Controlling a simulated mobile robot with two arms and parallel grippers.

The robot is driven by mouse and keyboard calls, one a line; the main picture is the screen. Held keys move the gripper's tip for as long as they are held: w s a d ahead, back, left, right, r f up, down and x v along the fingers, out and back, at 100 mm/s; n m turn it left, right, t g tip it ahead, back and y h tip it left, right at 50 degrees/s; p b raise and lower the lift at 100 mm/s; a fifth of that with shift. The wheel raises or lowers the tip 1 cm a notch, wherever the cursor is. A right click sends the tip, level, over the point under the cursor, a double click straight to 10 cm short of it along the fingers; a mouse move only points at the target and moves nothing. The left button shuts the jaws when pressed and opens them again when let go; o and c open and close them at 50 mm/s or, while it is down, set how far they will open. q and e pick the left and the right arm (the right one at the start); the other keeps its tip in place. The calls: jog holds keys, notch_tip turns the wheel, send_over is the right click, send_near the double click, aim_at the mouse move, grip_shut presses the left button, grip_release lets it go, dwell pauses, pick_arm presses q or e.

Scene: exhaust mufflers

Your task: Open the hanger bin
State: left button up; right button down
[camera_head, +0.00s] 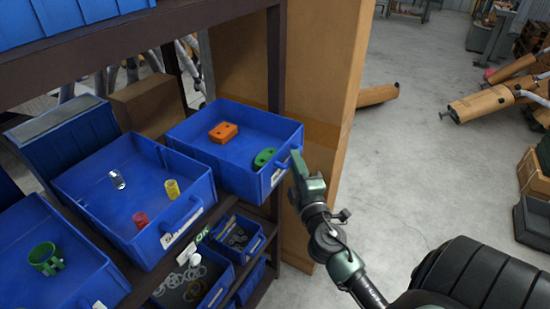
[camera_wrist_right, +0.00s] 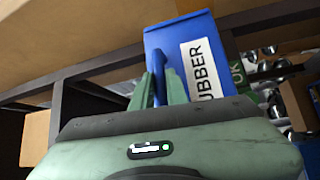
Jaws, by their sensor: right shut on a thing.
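The hanger bin (camera_head: 228,125) is a blue open-topped bin on the shelf, with its front jutting out past the shelf's edge. It holds an orange rubber hanger (camera_head: 223,132) and a green one (camera_head: 264,158). My right gripper (camera_head: 294,162) is at the right end of the bin's front, shut on its handle. In the right wrist view the fingers (camera_wrist_right: 160,88) close around the blue handle (camera_wrist_right: 158,80), beside a white label reading "UBBER" (camera_wrist_right: 202,68). My left gripper is not in view.
More blue bins stand to the left, one with yellow, red and clear parts (camera_head: 120,190), another with a green part (camera_head: 46,258). Smaller bins (camera_head: 240,235) sit below. A tall cardboard box (camera_head: 325,100) stands close behind my gripper.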

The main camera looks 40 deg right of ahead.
jog(key=s+d+b, duration=0.2)
jog(key=s+d, duration=0.1)
jog(key=s, duration=0.5)
jog(key=shift+f, duration=0.15)
jog(key=shift+d, duration=0.1)
jog(key=c, duration=1.4)
grip_release()
jog(key=r+b+v, duration=0.1)
jog(key=b+v, duration=0.3)
jog(key=v, duration=0.3)
jog(key=shift+s+f, duration=0.3)
jog(key=shift+f, duration=0.2)
